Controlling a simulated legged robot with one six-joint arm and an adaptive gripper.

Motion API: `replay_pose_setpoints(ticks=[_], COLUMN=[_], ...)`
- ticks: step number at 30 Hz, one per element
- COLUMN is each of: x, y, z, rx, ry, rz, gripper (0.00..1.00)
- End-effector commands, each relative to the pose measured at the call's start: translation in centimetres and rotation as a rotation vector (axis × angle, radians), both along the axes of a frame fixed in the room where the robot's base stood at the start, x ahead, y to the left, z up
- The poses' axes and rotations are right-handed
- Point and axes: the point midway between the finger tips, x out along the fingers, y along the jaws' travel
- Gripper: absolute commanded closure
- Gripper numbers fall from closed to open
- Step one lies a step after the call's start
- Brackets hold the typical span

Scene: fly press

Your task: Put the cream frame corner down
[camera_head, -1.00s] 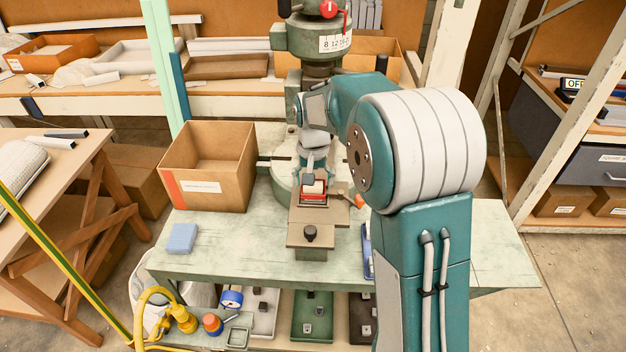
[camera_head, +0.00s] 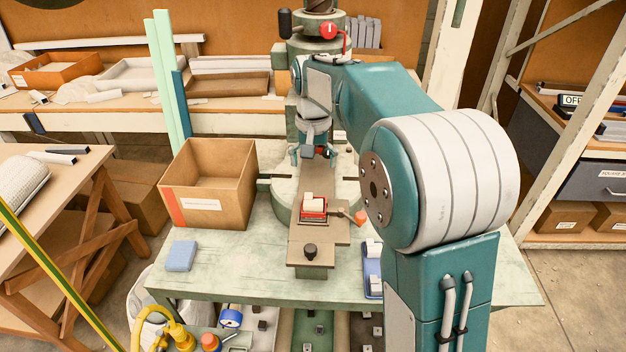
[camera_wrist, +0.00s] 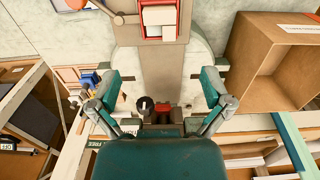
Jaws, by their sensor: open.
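A cream frame corner (camera_head: 313,200) sits in the red nest (camera_head: 314,215) on the press's brown slide plate. In the wrist view the cream piece (camera_wrist: 158,15) and the red nest (camera_wrist: 145,27) show at the top edge, beyond my fingers. My gripper (camera_head: 313,154) is open and points down, farther back toward the press column and apart from the cream piece. In the wrist view my gripper (camera_wrist: 160,78) has its two teal fingers spread wide with nothing between them.
An open cardboard box (camera_head: 208,195) stands left of the press, with a blue sponge (camera_head: 181,256) in front. An orange-ended lever (camera_head: 360,217) juts out right of the nest. A blue tray (camera_head: 372,280) with cream pieces lies at right. A black knob (camera_head: 310,250) stands on the slide plate's front.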

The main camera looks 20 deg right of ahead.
Motion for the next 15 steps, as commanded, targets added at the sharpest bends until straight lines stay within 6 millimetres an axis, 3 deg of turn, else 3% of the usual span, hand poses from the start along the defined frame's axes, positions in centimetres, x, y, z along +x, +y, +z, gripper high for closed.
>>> replay_pose_setpoints(ticks=[5,8,15], x=[-0.1,-1.2,-8.2], y=[0.0,0.0,0.0], z=[1.4,2.3,5.3], rx=[0.0,0.0,-0.006], ry=[-0.002,-0.022,-0.144], rz=[0.001,0.012,0.085], gripper=[0.01,0.01,0.01])
